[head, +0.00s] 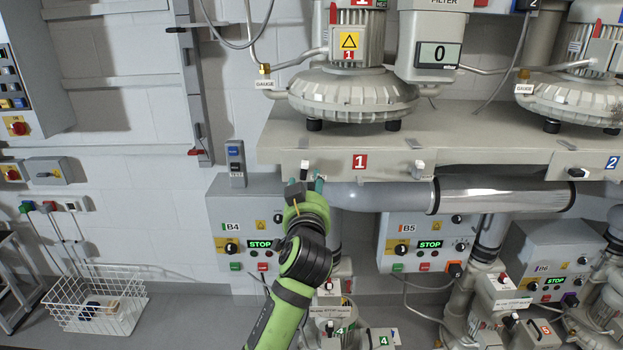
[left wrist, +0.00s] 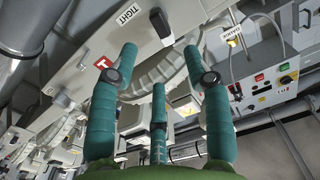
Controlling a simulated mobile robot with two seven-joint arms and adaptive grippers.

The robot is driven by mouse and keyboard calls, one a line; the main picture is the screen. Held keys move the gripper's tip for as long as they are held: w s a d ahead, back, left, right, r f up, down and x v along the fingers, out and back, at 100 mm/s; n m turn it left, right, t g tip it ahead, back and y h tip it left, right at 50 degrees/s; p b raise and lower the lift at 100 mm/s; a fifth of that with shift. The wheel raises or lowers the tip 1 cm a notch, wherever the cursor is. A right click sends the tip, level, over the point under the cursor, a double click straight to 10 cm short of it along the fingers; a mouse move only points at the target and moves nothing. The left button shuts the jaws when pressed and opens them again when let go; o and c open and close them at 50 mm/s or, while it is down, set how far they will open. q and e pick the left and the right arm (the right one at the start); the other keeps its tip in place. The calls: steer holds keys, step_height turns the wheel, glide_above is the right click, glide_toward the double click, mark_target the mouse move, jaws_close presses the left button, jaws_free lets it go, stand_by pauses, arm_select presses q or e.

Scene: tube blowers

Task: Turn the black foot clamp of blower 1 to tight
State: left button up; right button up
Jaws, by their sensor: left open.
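Blower 1 (head: 352,92) stands on a grey shelf (head: 450,143) marked with a red 1 plate. A small dark clamp (head: 304,163) sits on the shelf's front face, just above my left gripper (head: 306,184). In the left wrist view the black clamp handle (left wrist: 161,24) is close, beside a white TIGHT label (left wrist: 129,14). My left gripper (left wrist: 159,62) has its three teal fingers spread with nothing between them. The handle lies just beyond the fingertips, between the upper two, with no contact visible. My right gripper is not in view.
A grey pipe (head: 385,196) runs under the shelf. Control box B4 (head: 238,215) is behind my left arm and box B5 (head: 415,260) to its right. A wire basket (head: 95,300) stands at lower left.

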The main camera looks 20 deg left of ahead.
mark_target(306, 171)
arm_select(q)
steer(key=x, duration=0.1)
steer(key=p+x, duration=0.1)
steer(key=x, duration=0.3)
steer(key=shift+a, duration=0.25)
steer(key=shift+p+x, duration=0.4)
steer(key=shift+x, duration=0.45)
steer(key=shift+f, duration=0.2)
steer(key=shift+d, duration=0.1)
jaws_close()
